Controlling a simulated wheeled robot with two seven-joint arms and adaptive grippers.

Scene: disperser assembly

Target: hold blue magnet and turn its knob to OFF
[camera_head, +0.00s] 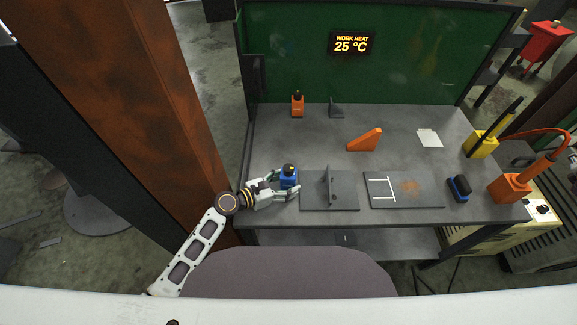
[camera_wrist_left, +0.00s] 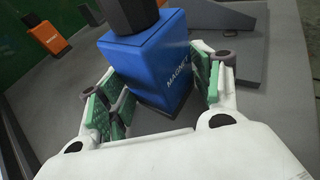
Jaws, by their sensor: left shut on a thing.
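The blue magnet (camera_head: 289,181) stands upright on the grey table near its front left, with a dark knob (camera_head: 289,169) on top. My left gripper (camera_head: 287,189) reaches in from the left and is shut around the magnet's lower body. In the left wrist view the blue magnet (camera_wrist_left: 155,65) sits between the green-padded fingers (camera_wrist_left: 160,95), its MAGNET lettering partly in sight. The knob (camera_wrist_left: 132,12) is cut off by the top edge there, and its setting cannot be read. My right gripper does not show.
A grey plate with an upright fin (camera_head: 318,203) lies just right of the magnet. A marked plate (camera_head: 425,200), a blue-black brush-like block (camera_head: 459,188) and an orange holder (camera_head: 508,188) lie farther right. The table's middle is clear.

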